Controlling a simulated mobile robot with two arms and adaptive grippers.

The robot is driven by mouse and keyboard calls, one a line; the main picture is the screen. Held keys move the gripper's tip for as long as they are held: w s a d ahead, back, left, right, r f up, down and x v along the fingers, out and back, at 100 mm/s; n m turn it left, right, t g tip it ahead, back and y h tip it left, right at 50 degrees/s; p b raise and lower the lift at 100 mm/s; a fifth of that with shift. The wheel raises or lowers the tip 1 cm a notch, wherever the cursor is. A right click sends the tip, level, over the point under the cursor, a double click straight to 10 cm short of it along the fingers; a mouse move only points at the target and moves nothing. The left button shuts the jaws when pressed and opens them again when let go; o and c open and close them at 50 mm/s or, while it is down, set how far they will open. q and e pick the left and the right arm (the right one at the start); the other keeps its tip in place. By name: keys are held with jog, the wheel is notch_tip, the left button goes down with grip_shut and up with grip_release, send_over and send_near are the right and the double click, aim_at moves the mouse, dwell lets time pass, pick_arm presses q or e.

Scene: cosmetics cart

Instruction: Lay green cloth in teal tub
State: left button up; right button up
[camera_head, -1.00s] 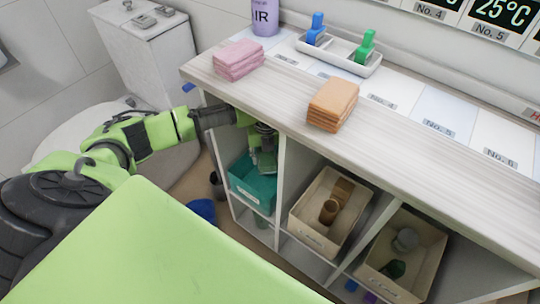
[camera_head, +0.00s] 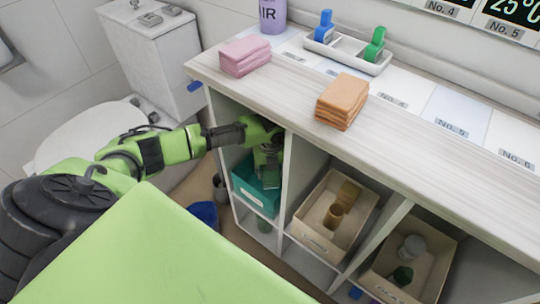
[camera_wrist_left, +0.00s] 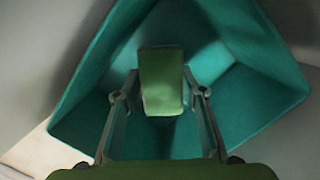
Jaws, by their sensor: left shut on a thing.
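The teal tub (camera_head: 243,190) stands in the left cubby of the white shelf unit, below the counter. It fills much of the left wrist view (camera_wrist_left: 255,75), with its walls around the fingers. My left gripper (camera_head: 268,178) reaches into that cubby and points down into the tub. In the left wrist view its fingers (camera_wrist_left: 160,98) are shut on a folded green cloth (camera_wrist_left: 161,75). The cloth is inside the tub's opening. I cannot tell whether it touches the tub floor. My right gripper is out of view.
A pink cloth stack (camera_head: 244,56) and an orange cloth stack (camera_head: 341,100) lie on the counter (camera_head: 420,130). A white tray (camera_head: 350,53) holds blue and green bottles. Beige bins (camera_head: 312,232) fill neighbouring cubbies. Cubby dividers (camera_head: 291,180) stand close beside my left gripper.

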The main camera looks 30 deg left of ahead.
aim_at(270, 173)
pick_arm(q)
jog(key=shift+f, duration=0.6)
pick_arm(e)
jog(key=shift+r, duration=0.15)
pick_arm(q)
jog(key=o, duration=1)
jog(key=shift+r, duration=0.15)
jog(key=r, duration=0.2)
jog(key=r+p, duration=0.1)
jog(key=r, duration=0.2)
jog(key=r+p, duration=0.1)
jog(key=r, duration=0.1)
jog(key=shift+s+d+r, duration=0.2)
jog(key=shift+s+d, duration=0.1)
jog(key=shift+s, duration=0.05)
jog(key=shift+s+r, duration=0.1)
jog(key=shift+r, duration=0.4)
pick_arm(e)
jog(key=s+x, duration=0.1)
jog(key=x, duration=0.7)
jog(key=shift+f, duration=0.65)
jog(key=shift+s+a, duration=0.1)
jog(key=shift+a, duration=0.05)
